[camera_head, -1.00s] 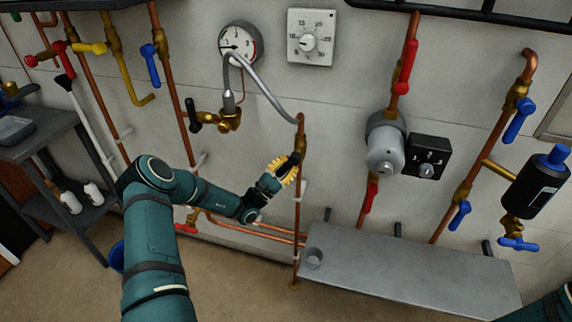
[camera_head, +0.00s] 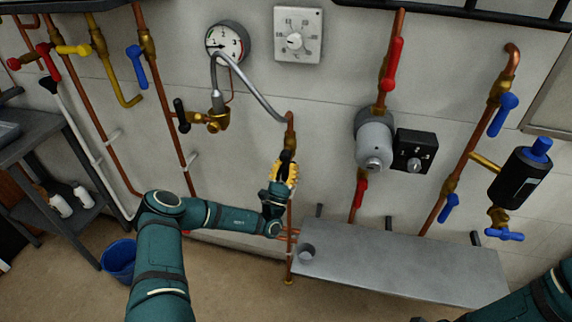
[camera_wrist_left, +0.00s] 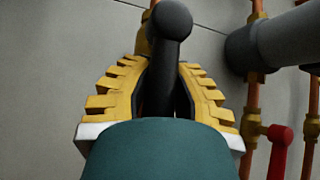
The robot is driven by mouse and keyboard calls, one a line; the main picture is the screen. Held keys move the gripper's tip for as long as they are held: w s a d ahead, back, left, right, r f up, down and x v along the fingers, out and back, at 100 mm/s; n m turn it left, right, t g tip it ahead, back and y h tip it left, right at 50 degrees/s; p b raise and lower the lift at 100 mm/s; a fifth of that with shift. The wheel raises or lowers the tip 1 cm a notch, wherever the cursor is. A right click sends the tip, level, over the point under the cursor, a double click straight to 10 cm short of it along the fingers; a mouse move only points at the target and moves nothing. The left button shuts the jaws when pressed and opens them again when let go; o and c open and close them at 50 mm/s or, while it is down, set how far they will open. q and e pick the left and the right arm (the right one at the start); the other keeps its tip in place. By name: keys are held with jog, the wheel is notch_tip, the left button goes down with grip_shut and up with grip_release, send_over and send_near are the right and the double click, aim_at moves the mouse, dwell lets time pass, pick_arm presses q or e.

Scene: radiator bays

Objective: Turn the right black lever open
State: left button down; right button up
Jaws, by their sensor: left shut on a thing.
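The right black lever (camera_head: 286,156) is on a brass valve (camera_head: 290,133) on the copper pipe right of the gauge hose. My left gripper (camera_head: 286,170), with yellow ribbed fingers, is shut around this lever from below. In the left wrist view the lever (camera_wrist_left: 171,50) stands between the two fingers (camera_wrist_left: 170,95), its round knob beyond the fingertips. In the head view the lever points roughly upward, close along the pipe. Its lower part is hidden by the gripper. A left black lever (camera_head: 181,115) is on another brass valve under the gauge.
A pressure gauge (camera_head: 227,42) with a grey hose (camera_head: 250,84) is above left. A grey pump (camera_head: 374,142) is to the right. A blue bucket (camera_head: 119,260) is on the floor.

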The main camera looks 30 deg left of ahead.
pick_arm(q)
jog(key=shift+s+d+f, duration=0.1)
jog(key=shift+f, duration=0.05)
jog(key=c, duration=0.8)
grip_release()
jog(key=v, duration=1.2)
